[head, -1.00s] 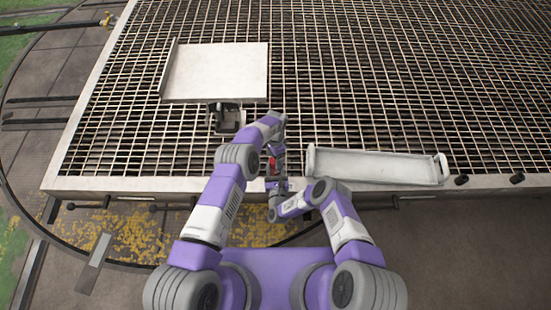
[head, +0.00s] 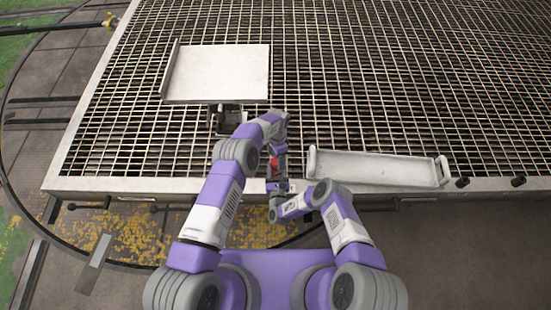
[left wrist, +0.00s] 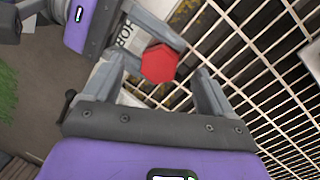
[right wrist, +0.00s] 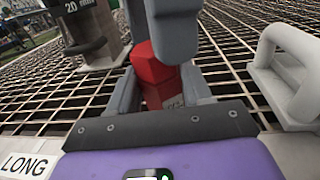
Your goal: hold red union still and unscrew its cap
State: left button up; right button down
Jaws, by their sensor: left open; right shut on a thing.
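The red union (head: 273,166) stands near the front edge of the grating. In the right wrist view the union (right wrist: 165,92) is upright between the fingers of my right gripper (right wrist: 160,78), which is shut on it. In the left wrist view the union's red hexagonal cap (left wrist: 159,63) is seen end-on, between and beyond the fingers of my left gripper (left wrist: 161,70). My left gripper is open around the cap's sides, with gaps showing. One left finger partly covers the union's top in the right wrist view. The cap's joint with the body is not clear.
A long white tray (head: 375,182) with end handles lies to the right on the grating. A pale raised platform (head: 220,72) is at the back left. A dark holder marked "20 min" (right wrist: 85,22) stands nearby. Two small black pieces (head: 518,181) sit at the right front edge.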

pick_arm(q)
jog(key=shift+w+r, duration=0.15)
jog(key=shift+r, duration=1.75)
